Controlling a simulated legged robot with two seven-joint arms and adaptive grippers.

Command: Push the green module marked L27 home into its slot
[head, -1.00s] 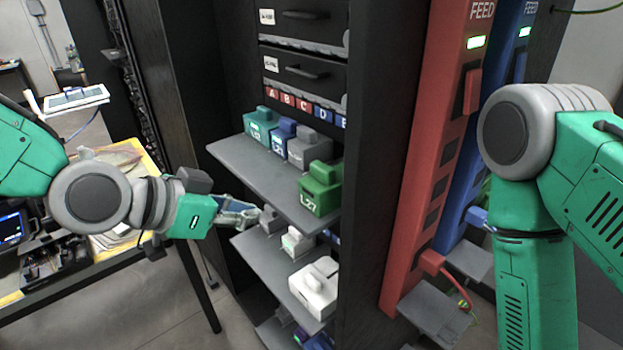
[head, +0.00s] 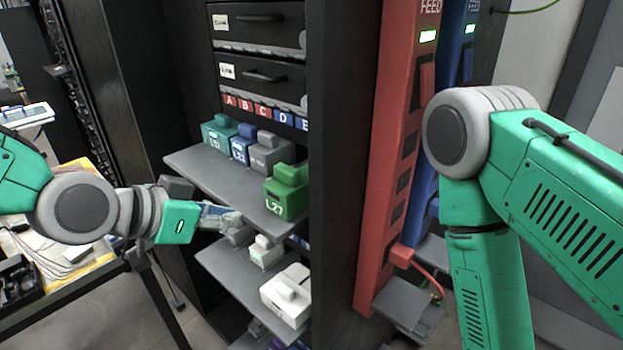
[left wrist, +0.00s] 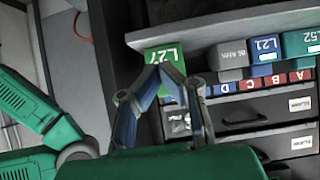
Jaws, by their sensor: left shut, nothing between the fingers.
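The green module marked L27 (head: 286,197) sits at the right end of the upper grey shelf (head: 215,176), under the letter plates, with its labelled face outward at the shelf's front edge. In the left wrist view, which is upside down, the L27 module (left wrist: 158,56) shows just beyond the fingertips. My left gripper (head: 232,217) is shut and empty, left of the module and a little lower. In the left wrist view its fingertips (left wrist: 160,72) overlap the label; contact cannot be told. My right arm shows at the right, but its gripper is out of view.
Teal (head: 217,134), blue (head: 241,146) and grey (head: 268,152) modules stand left of L27. A lower shelf holds a white module (head: 287,294). The dark cabinet side (head: 338,180) and red feed column (head: 385,200) stand to the right.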

